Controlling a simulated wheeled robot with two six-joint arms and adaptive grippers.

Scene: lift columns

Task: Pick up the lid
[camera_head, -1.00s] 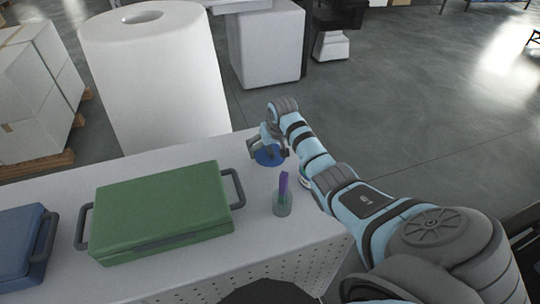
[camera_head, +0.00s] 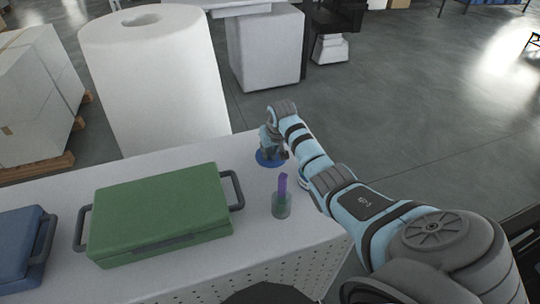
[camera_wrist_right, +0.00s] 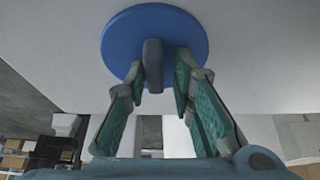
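The lid is a flat blue disc with a grey upright knob, lying on the white table near its far right corner; it shows in the head view (camera_head: 263,160) and fills the top of the right wrist view (camera_wrist_right: 190,38). My right gripper (camera_head: 275,152) is over the lid. In the right wrist view my right gripper (camera_wrist_right: 161,78) has its fingers on either side of the knob. A gap shows on the knob's right; the left finger is very close to it, and contact there is unclear. My left gripper is out of view.
A green case (camera_head: 160,212) with grey handles lies on the table, with a blue case (camera_head: 18,245) at its left. A clear cup (camera_head: 281,206) holding a purple item stands near the lid. A large white roll (camera_head: 160,85) stands behind the table.

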